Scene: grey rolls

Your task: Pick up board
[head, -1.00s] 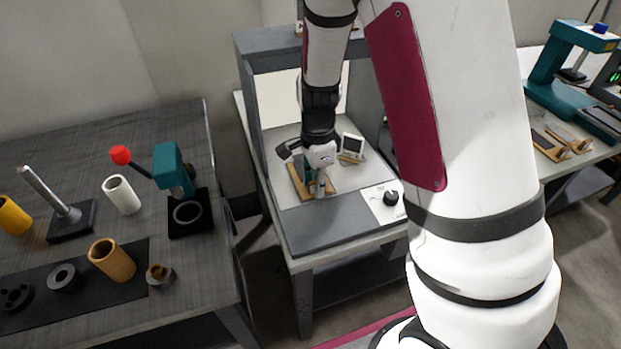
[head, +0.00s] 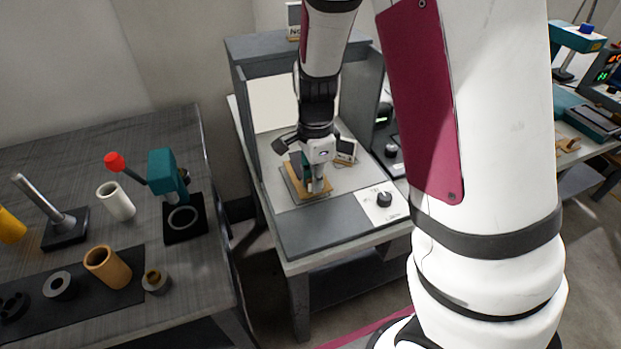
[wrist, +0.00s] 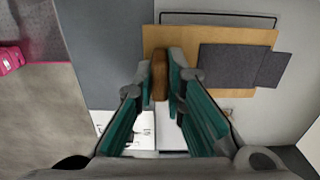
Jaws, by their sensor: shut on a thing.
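The board is a flat tan wooden plate (wrist: 210,36) with a dark grey pad on it. It is inside the grey open-fronted booth, and shows partly behind my gripper in the head view (head: 322,190). A brown upright wooden piece (wrist: 159,76) at the board's near edge is between my fingertips. My gripper (wrist: 161,78) is shut on this piece, pointing down; it also shows in the head view (head: 318,184). A thin dark outline on the booth floor shows beyond the board. I cannot tell how far the board is above the floor.
The grey booth (head: 253,135) has side walls, a top and a front panel with a black knob (head: 384,199). The left table holds a teal press (head: 163,172) and several cylinders.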

